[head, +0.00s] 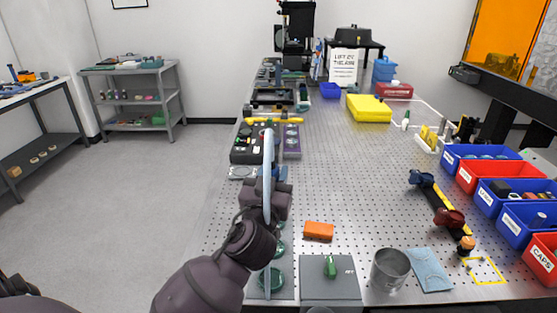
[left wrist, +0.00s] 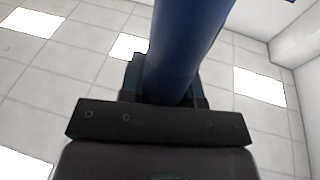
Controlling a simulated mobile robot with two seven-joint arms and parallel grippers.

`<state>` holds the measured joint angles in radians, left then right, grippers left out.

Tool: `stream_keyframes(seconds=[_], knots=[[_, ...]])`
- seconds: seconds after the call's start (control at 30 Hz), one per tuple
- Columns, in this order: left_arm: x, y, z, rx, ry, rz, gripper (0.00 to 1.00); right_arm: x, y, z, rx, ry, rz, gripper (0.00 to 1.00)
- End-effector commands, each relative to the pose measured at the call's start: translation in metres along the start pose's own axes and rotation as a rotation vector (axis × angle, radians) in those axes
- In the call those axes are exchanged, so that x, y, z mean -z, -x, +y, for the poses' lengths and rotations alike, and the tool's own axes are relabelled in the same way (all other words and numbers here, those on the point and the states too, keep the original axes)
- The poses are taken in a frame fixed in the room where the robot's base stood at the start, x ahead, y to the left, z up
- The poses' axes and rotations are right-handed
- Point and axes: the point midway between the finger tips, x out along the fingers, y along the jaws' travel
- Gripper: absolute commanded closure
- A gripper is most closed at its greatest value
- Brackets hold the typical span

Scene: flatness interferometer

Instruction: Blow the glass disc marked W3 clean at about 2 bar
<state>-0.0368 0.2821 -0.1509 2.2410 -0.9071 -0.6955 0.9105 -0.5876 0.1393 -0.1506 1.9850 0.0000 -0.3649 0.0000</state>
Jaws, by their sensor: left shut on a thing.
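My left gripper (head: 268,190) is raised over the near left part of the bench. It is shut on a blue round-bodied thing (left wrist: 185,50), which rises from between the fingers in the left wrist view. In the head view a long, thin pale-blue piece (head: 268,150) stands upright at the gripper; I cannot tell whether it is part of the held thing. Greenish glass discs (head: 277,280) lie in a row on a grey strip below, partly hidden by my arm. No W3 mark can be read, and no pressure reading is legible. My right gripper is not in view.
A grey box with a green lever (head: 331,267), an orange block (head: 318,230), a metal cup (head: 390,269) and a pale-blue cloth (head: 429,269) lie near the front. Labelled bins (head: 497,176) line the right edge. The perforated middle of the bench (head: 350,170) is clear.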

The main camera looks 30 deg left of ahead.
Motion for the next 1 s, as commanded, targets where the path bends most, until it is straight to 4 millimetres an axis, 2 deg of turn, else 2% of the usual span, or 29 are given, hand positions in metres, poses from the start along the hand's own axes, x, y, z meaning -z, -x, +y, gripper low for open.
stream_keyframes(seconds=[0.1, 0.27, 0.6, 0.8, 1.0], knots=[[0.004, -0.002, -0.003, 0.012, -0.004, 0.010, 0.93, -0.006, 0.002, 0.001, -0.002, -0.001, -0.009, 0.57], [-0.003, 0.000, -0.003, 0.013, -0.004, 0.010, 0.93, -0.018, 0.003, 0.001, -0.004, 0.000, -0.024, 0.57], [-0.036, 0.008, -0.002, 0.012, -0.007, 0.007, 0.93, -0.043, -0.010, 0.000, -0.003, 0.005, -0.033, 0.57], [-0.049, 0.011, -0.001, 0.013, -0.007, 0.008, 0.93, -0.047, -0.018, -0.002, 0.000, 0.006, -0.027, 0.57], [-0.049, 0.011, -0.001, 0.013, -0.005, 0.009, 0.93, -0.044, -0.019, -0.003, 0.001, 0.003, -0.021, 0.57]])
